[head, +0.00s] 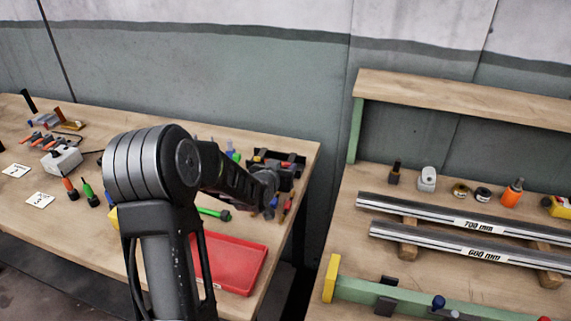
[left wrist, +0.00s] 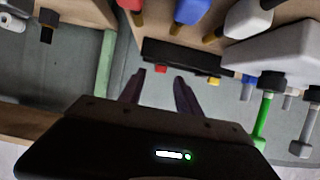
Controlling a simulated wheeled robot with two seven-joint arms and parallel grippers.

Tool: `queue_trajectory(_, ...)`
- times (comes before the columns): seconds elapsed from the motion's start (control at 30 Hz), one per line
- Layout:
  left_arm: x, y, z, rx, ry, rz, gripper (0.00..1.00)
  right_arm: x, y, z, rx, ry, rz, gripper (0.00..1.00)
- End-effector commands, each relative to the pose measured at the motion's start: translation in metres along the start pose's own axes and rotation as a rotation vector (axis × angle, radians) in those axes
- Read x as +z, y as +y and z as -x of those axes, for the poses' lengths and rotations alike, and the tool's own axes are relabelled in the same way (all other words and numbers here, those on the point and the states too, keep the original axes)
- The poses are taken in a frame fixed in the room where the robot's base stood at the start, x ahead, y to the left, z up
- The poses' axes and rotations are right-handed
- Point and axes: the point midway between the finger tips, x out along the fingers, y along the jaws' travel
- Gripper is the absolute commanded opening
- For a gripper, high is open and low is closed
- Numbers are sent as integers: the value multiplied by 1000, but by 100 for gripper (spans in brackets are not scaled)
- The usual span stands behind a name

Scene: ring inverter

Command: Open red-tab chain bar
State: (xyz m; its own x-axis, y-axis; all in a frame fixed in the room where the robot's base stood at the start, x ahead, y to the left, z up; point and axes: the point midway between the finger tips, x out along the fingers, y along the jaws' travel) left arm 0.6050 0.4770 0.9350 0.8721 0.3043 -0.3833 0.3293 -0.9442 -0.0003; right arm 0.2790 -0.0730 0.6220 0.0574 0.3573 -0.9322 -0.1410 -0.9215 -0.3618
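A dark bar (left wrist: 185,57) spans the upper middle of the left wrist view. A small red tab (left wrist: 162,69) and a small yellow tab (left wrist: 214,81) stick out from its near edge. In the head view a black assembly with small coloured parts (head: 286,160) stands at the right end of the left bench. My left gripper (left wrist: 159,80) is open, with its two dark fingers apart and nothing visible between them. The fingertips point toward the bar, near the red tab; whether they touch it cannot be told. My left arm hides part of the bench. My right gripper is not in view.
A red tray (head: 240,264) lies at the left bench's front. A green-handled tool (head: 214,213) lies behind it. A white box (head: 62,160) and small tools stand left. The right bench holds long rails (head: 465,222). A gap separates the benches.

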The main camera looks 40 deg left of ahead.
Motion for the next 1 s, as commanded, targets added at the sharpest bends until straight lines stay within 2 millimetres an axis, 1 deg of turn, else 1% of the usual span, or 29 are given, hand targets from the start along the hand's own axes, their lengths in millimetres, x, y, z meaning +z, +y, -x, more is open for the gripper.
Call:
queue_trajectory(0.1,0,0,-17,0,-1,0,40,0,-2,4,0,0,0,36)
queue_trajectory(0.2,0,0,-26,0,-1,0,40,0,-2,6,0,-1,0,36)
queue_trajectory(0.33,0,0,-30,0,0,0,40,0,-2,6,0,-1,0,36)
queue_trajectory(0.53,0,0,-30,0,1,0,40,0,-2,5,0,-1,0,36)
queue_trajectory(0.57,0,0,-30,0,1,0,38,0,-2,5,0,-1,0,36)
queue_trajectory(1.0,0,0,-30,0,0,0,2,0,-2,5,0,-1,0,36)
